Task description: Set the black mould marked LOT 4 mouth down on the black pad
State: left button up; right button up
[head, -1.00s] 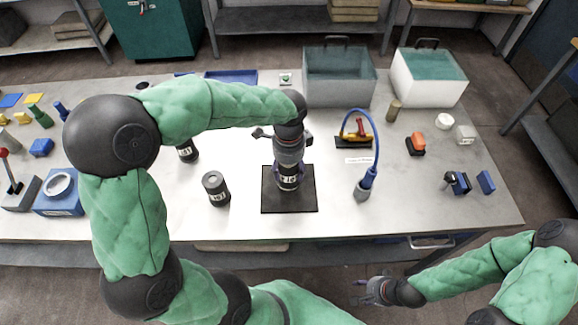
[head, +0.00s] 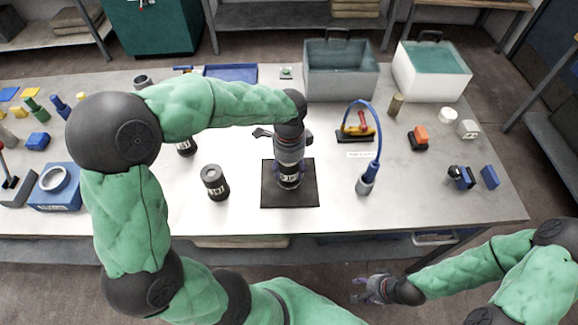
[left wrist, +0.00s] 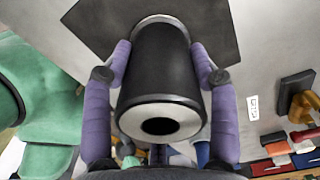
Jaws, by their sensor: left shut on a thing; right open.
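My left gripper (head: 290,170) is shut on a black mould (head: 289,182), its fingers on opposite sides of it. In the left wrist view the mould (left wrist: 160,65) has a pale ring with a dark hole (left wrist: 158,126) at the end facing the camera. Its far end, with a metal rim, is over the pad (left wrist: 100,22); I cannot tell whether it touches. My right gripper (head: 373,290) is open and empty, off the table's front edge.
Another black labelled mould (head: 215,183) stands left of the pad, and one more (head: 186,147) is behind it, partly hidden by my arm. Tanks (head: 340,85) are at the back. Table around the pad is clear.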

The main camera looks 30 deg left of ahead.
pick_arm(q)
jog(key=shift+f, duration=0.45)
dwell(0.4)
jog(key=o, duration=1.2)
notch_tip(320, 180, up, 12)
jog(key=shift+r, duration=0.1)
